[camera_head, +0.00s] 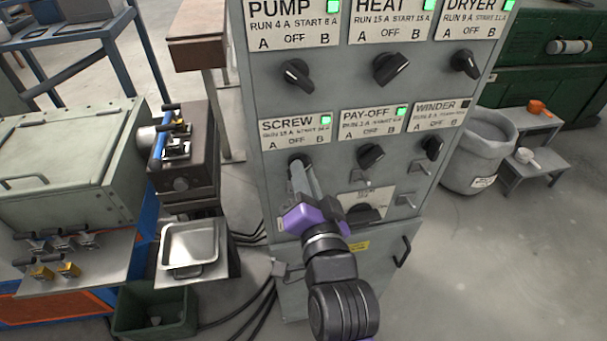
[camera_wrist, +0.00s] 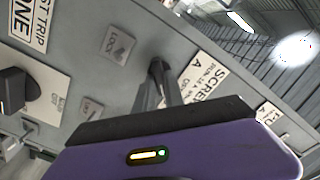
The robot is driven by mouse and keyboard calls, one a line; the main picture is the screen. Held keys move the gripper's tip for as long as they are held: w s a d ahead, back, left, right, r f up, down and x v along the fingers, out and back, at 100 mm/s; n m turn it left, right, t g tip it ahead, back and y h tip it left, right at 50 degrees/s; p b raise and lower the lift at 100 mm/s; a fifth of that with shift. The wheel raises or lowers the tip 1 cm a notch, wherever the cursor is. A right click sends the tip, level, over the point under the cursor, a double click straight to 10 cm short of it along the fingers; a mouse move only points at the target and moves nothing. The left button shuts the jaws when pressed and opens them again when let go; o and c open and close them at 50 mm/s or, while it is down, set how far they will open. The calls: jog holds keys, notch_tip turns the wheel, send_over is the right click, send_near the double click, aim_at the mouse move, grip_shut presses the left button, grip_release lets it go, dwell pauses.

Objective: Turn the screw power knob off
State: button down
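The SCREW label plate (camera_head: 295,129) has a lit green lamp (camera_head: 326,120) and the marks A, OFF and B. The black screw knob (camera_head: 299,159) sits below it, mostly hidden by my fingers, so its pointing direction is unclear. My purple gripper (camera_head: 301,172) reaches up to the knob, with its narrow grey fingers at it. In the wrist view, the fingers (camera_wrist: 163,78) meet a dark shape at the panel, beside the SCREW label (camera_wrist: 211,83). Whether they are closed on the knob cannot be told.
Other knobs are close by: pump (camera_head: 298,74) above, pay-off (camera_head: 371,156) and winder (camera_head: 432,147) to the right. A larger knob (camera_head: 364,212) sits low on the panel (camera_head: 262,100). A bench with a metal tray (camera_head: 190,248) stands left; open floor lies right.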

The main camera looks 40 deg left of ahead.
jog(key=shift+n, duration=0.4)
jog(key=shift+s+n+b, duration=0.1)
jog(key=shift+n+b, duration=1.75)
jog(key=shift+n, duration=2.15)
jog(key=c, duration=1.4)
grip_release()
jog(key=shift+c, duration=0.2)
